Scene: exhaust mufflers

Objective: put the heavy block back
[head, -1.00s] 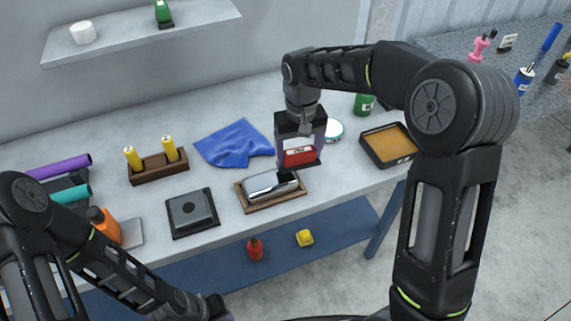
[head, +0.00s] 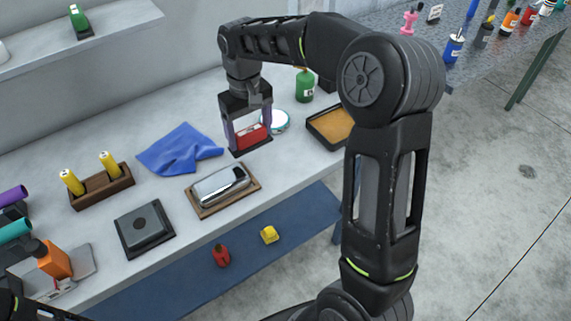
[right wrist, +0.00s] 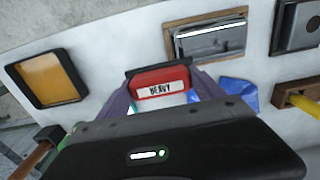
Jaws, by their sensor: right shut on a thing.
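My right gripper (head: 250,146) is shut on the red heavy block (head: 250,136), beyond the muffler's board and just right of it. In the right wrist view the block (right wrist: 158,84) sits between the purple fingers and its label reads HEAVY. A dark strip runs along its far edge. I cannot tell whether the block touches the bench (head: 290,163) or hangs just above it. The silver muffler (head: 222,184) lies on a wooden board (head: 247,197); it also shows in the right wrist view (right wrist: 210,38). My left gripper is out of view.
A blue cloth (head: 180,150) lies left of the block. A round white-rimmed tin (head: 280,121), green bottle (head: 304,87) and orange-filled tray (head: 328,128) stand close to its right. A dark square pad (head: 144,228) and a wooden holder (head: 100,188) with yellow pieces lie leftward.

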